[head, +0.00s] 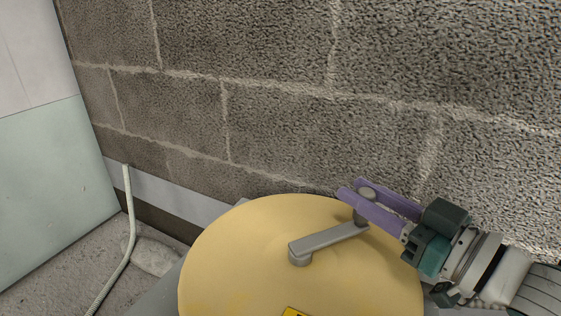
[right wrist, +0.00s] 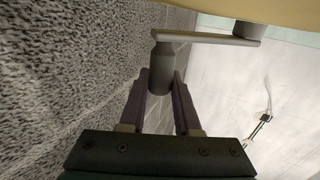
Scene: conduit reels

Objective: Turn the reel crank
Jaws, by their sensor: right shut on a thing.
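The yellow round reel (head: 235,245) fills the lower middle of the head view. Its grey crank arm (head: 325,240) runs from the reel's middle up and to the right, ending in an upright knob handle (head: 362,206). My right gripper (head: 362,198) has its purple fingers on both sides of the handle and is shut on it. In the right wrist view the grey handle (right wrist: 161,70) stands between the fingertips, with the crank arm (right wrist: 205,38) running right to the hub. My left gripper is not in view.
A rough block wall (head: 270,110) stands close behind the reel and my right gripper. A pale conduit (head: 130,215) runs down to the concrete floor (head: 150,252) at the left. A pale panel (head: 45,180) borders the left side.

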